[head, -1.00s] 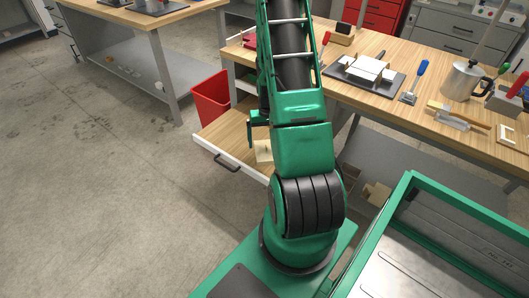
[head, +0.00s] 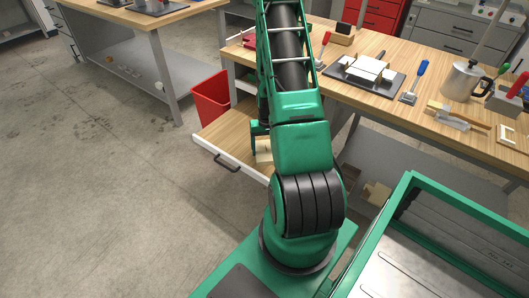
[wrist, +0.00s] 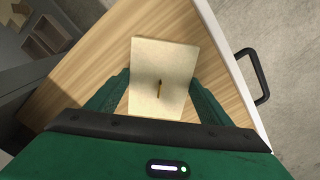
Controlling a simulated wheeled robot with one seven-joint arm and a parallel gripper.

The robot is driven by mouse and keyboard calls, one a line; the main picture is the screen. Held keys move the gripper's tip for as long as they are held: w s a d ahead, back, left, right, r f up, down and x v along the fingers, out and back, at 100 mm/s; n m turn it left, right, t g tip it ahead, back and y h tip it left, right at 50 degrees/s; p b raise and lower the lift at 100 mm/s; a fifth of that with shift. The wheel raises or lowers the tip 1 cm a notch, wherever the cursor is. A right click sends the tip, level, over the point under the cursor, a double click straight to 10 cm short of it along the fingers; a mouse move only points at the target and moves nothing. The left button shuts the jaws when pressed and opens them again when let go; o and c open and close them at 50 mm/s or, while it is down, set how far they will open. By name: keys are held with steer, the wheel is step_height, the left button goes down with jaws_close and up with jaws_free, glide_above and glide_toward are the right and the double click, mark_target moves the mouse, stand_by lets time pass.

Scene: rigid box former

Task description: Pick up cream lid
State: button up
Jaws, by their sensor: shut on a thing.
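The cream lid (wrist: 160,60) is a flat, pale rectangular plate with a small brown, peg-like mark or knob near its middle. It is over the wooden floor of the open drawer; I cannot tell whether it still touches the wood. My gripper (wrist: 158,88) is shut on the lid, one green finger along each long side. In the head view the lid (head: 264,155) shows as a small pale patch beside my green gripper (head: 258,142), and my arm hides part of the drawer around it.
The open drawer (head: 222,138) has a white front with a dark handle (head: 226,164). A red bin (head: 211,98) stands just behind it. The workbench (head: 420,112) at right carries a dark tray with pale blocks, a metal jug (head: 464,80) and tools. The floor at left is clear.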

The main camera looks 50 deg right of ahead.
steer(key=shift+r, duration=0.1)
steer(key=shift+r, duration=0.55)
step_height(320, 180, up, 3)
steer(key=shift+f, duration=0.15)
steer(key=a+r, duration=0.7)
steer(key=a, duration=0.4)
steer(key=shift+a, duration=0.35)
